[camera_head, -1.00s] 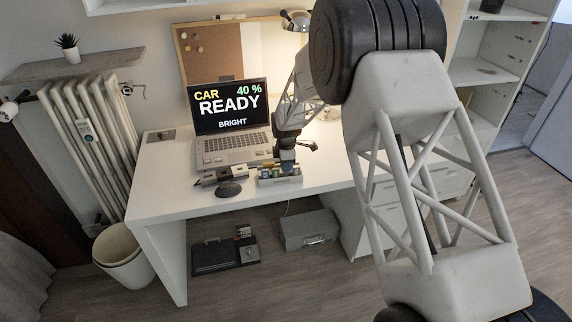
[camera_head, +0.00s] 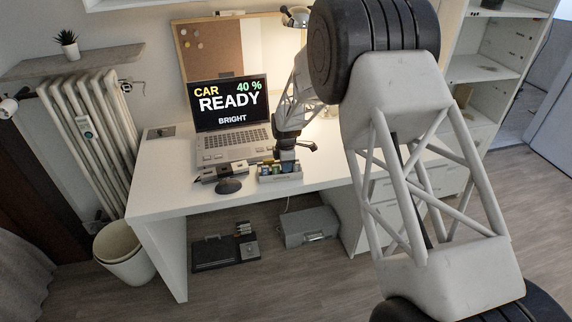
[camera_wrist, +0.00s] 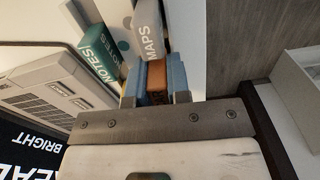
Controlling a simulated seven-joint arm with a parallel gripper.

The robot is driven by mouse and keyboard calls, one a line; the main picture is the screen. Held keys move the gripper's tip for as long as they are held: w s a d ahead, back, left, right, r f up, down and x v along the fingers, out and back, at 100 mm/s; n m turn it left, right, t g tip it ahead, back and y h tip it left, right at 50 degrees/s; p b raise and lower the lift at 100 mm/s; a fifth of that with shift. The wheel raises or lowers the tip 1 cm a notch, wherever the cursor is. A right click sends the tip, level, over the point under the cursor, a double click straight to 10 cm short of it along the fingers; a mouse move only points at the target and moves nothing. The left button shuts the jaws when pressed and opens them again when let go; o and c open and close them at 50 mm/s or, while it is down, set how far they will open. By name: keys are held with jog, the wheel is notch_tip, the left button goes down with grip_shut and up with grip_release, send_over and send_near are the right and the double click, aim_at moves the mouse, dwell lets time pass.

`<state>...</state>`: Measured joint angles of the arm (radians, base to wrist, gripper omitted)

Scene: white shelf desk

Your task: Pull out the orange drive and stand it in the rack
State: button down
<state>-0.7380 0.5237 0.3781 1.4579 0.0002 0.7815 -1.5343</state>
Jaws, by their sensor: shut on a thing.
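My gripper (camera_wrist: 154,84) is shut on the orange drive (camera_wrist: 156,73), which shows as an orange-brown block between the two blue finger pads. In the head view my gripper (camera_head: 285,157) is low over the light grey rack (camera_head: 281,180) at the desk's front. The rack holds several drives. In the wrist view a green drive marked NOTES (camera_wrist: 98,52) and a grey drive marked MAPS (camera_wrist: 149,32) are just beyond the fingers. The lower end of the orange drive is hidden, so I cannot tell whether it touches the rack floor.
A dark mouse (camera_head: 229,186) sits in front of the hub. The desk (camera_head: 160,190) is clear at its left front. A grey box (camera_head: 311,227) stands on the floor below.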

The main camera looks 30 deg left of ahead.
jog(key=shift+f, duration=0.45)
jog(key=c, duration=1)
grip_release()
jog(key=shift+r, duration=0.1)
jog(key=shift+r, duration=3.75)
